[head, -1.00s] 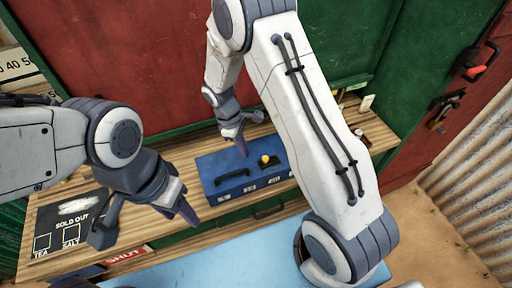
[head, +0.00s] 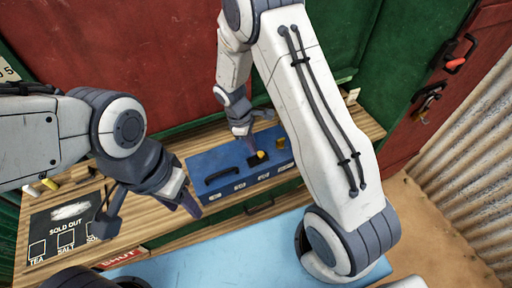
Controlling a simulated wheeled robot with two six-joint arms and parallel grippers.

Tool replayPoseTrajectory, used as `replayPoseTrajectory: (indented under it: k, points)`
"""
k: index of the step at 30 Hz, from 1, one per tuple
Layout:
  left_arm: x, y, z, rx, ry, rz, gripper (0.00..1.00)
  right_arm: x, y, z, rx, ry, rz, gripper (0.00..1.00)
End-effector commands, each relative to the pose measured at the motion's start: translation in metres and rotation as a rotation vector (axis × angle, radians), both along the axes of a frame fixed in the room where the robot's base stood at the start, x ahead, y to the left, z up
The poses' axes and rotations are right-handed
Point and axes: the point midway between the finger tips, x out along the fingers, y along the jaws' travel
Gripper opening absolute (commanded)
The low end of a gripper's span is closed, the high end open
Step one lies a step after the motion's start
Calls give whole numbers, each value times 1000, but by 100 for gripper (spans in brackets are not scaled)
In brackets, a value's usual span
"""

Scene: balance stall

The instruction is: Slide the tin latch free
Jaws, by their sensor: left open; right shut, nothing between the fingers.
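A small yellow knob (head: 262,155), which looks like the latch, is on the lid to the right of the handle, beside a dark patch. My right gripper (head: 250,143) is shut and empty, reaching down over the tin with its tip close to the knob; I cannot tell whether they touch. My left gripper (head: 150,208) is open and empty, above the counter left of the tin.
A light blue surface (head: 220,255) is in front.

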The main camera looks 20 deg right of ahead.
Motion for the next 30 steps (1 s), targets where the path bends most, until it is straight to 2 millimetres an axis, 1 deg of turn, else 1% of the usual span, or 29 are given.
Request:
replayPoseTrajectory:
  k: [3,14,17,21,24,30]
  points:
    - [0,0,0,0,0,0,50,3,5,0,0,0,18,0]
    - [0,0,1,0,0,0,50,4,6,0,0,0,15,0]
    - [0,0,3,0,0,0,50,8,12,1,0,0,11,0]
    - [0,0,6,0,0,-1,50,16,26,1,0,0,-3,0]
    - [0,0,-8,0,0,0,50,20,29,24,2,-8,-7,0]
    - [0,0,-19,0,0,3,50,26,41,66,1,-6,0,0]
